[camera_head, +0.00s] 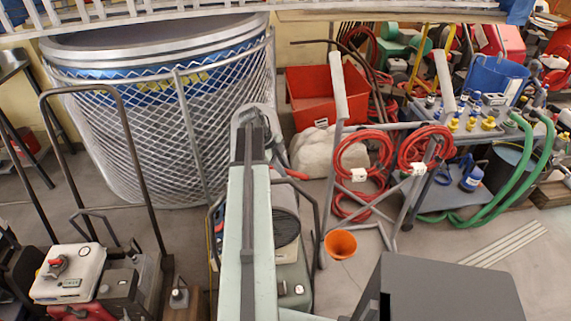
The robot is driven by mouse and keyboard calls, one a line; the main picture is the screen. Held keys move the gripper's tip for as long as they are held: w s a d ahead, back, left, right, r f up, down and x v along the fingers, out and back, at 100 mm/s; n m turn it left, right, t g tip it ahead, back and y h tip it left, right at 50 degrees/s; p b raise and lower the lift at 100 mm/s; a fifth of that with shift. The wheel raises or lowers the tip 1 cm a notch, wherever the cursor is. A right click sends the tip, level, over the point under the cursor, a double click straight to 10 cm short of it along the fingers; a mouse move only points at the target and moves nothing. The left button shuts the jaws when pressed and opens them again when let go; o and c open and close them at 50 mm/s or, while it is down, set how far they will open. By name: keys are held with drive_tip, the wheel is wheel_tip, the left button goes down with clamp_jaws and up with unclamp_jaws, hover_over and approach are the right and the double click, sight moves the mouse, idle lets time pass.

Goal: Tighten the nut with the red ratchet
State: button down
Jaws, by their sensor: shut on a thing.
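My arm reaches forward from the bottom of the view and bends down at its far end. My gripper (277,160) is mostly hidden behind the arm; only a small grey part shows at its right side. A short red handle (297,175), which looks like the red ratchet, sticks out to the right there, above the floor. The gripper is shut on it, as far as I can see. The ratchet's head is hidden. I cannot make out the nut.
A large mesh-caged tank (150,140) stands at left behind the arm. A machine with a dark disc (287,228) stands below the handle. A red bin (309,95), a white sack (318,150), coiled red hoses (352,190) and an orange bucket (340,244) are at right. Open floor shows farther right.

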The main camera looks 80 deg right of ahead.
drive_tip(key=w+d+n+t+h, duration=0.1)
drive_tip(key=d+n+t+h, duration=0.1)
drive_tip(key=d+n, duration=0.5)
drive_tip(key=shift+n+h, duration=0.4)
drive_tip(key=shift+n, duration=0.2)
idle(1.6)
drive_tip(key=a+m, duration=0.1)
drive_tip(key=m, duration=0.1)
drive_tip(key=s+a+m+g+y, duration=0.1)
drive_tip(key=a+m, duration=0.1)
drive_tip(key=shift+a, duration=0.2)
drive_tip(key=a+m+g+y, duration=0.1)
drive_tip(key=a+m+y, duration=0.1)
drive_tip(key=a+m, duration=0.1)
drive_tip(key=shift+a+m, duration=0.35)
drive_tip(key=shift+m, duration=0.35)
